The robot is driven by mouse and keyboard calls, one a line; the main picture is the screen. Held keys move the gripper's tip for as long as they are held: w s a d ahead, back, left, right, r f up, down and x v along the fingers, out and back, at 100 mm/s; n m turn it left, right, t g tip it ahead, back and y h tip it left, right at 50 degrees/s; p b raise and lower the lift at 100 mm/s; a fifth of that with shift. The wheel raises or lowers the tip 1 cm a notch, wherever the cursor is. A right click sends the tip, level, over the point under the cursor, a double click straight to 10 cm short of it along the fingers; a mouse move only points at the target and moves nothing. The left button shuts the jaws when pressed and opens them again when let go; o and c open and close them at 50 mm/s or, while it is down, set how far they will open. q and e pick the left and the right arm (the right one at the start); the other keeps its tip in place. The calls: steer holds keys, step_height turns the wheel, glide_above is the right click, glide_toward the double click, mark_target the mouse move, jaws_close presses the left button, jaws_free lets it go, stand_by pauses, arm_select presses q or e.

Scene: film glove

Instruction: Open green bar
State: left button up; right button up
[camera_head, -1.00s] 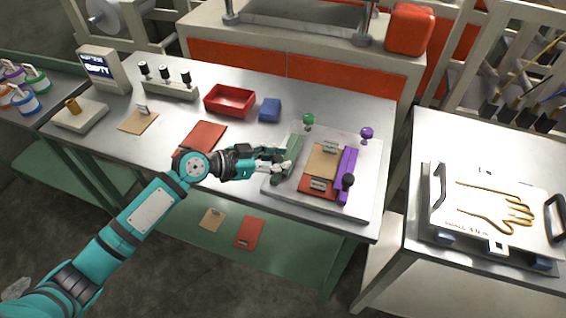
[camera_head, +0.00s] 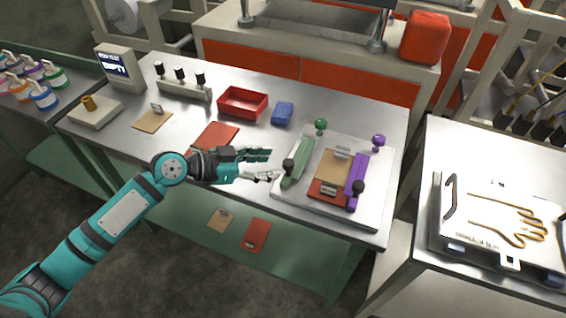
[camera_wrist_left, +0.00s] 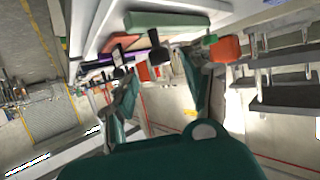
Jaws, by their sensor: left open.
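A purple bar (camera_head: 356,177) lies on the plate's right side. My right gripper is not in view.
Tan and red pieces (camera_head: 330,172) with metal clips lie between the bars. A red tray (camera_head: 243,101), a blue block (camera_head: 283,114) and a red sheet (camera_head: 215,136) are behind my gripper. A second table with a hand-shaped outline (camera_head: 510,218) stands at right.

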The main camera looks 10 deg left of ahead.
arm_select(q)
steer(key=v, duration=0.5)
steer(key=shift+s+a, duration=0.15)
